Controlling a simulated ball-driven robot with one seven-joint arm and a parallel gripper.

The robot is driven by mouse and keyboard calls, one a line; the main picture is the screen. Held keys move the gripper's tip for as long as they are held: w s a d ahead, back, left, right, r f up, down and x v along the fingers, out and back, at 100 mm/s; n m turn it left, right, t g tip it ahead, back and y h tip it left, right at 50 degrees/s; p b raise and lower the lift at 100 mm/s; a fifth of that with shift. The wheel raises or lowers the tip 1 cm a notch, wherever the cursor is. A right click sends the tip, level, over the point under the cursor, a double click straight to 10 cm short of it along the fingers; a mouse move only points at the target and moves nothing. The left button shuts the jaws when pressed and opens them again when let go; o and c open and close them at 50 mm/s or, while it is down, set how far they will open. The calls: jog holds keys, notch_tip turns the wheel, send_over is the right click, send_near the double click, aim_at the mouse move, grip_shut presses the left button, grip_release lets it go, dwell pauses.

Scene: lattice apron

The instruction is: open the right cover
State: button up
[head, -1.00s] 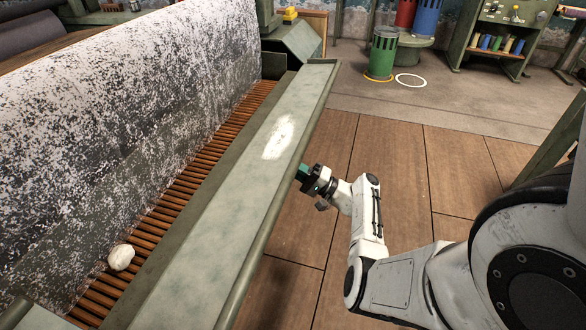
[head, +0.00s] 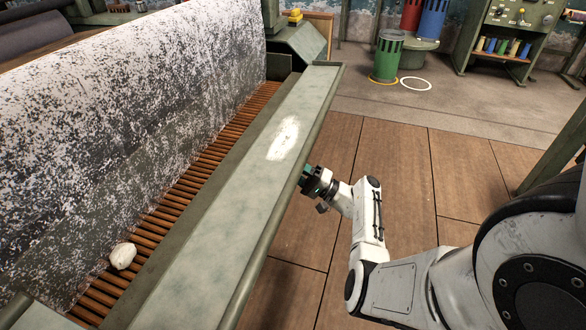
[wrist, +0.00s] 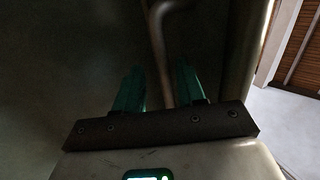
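A long grey-green panel (head: 225,205) with a raised edge runs along the front of the machine in the head view. It looks like the cover and lies flat, with a pale worn patch near its far end. My gripper (head: 308,178) is at the panel's outer right edge, its fingertips partly hidden by that edge. In the wrist view my gripper (wrist: 158,90) has its two green fingers apart. A bent metal bar (wrist: 157,45), like a handle, stands between them against a dark surface. The bar looks closer to the right finger; contact cannot be told.
A green bin (head: 387,58) and a white floor ring (head: 416,84) are at the back.

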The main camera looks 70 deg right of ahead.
jog(key=shift+s, duration=0.2)
jog(key=v, duration=1)
jog(key=shift+s+f, duration=0.15)
jog(key=shift+s, duration=0.1)
